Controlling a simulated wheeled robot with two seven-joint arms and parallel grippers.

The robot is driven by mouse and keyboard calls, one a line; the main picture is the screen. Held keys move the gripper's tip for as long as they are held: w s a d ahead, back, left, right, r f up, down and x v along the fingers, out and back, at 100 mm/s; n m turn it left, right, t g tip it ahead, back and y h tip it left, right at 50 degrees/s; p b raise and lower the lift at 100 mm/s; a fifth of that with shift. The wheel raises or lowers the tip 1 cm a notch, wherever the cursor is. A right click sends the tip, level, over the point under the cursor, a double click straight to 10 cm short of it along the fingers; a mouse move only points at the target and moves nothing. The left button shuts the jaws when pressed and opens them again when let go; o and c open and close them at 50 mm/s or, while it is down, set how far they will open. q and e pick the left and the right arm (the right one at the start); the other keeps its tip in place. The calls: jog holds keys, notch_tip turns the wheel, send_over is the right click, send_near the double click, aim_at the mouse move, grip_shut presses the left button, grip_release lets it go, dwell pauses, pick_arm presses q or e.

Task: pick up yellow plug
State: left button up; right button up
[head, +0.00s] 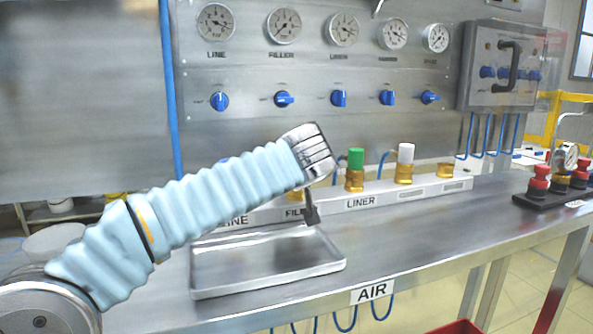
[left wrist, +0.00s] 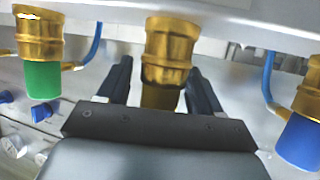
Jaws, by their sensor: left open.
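My left gripper (head: 312,212) is over the FILLER part of the fitting rail, and my arm hides that fitting in the head view. In the left wrist view, which looks inverted, its two dark fingers (left wrist: 160,72) are open on either side of a brass fitting (left wrist: 168,40). A dark yellowish end, seemingly the yellow plug (left wrist: 160,97), shows at that fitting between the fingers. Its lower part is hidden by the gripper body. I see no clear finger contact. The right gripper is not in view.
A green plug (left wrist: 42,80) and a blue plug (left wrist: 298,142) sit in neighbouring fittings. A white plug (head: 405,153) and an empty brass fitting (head: 445,171) are further right. A metal tray (head: 268,291) lies in front.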

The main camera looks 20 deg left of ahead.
pick_arm(q)
jog(key=c, duration=1)
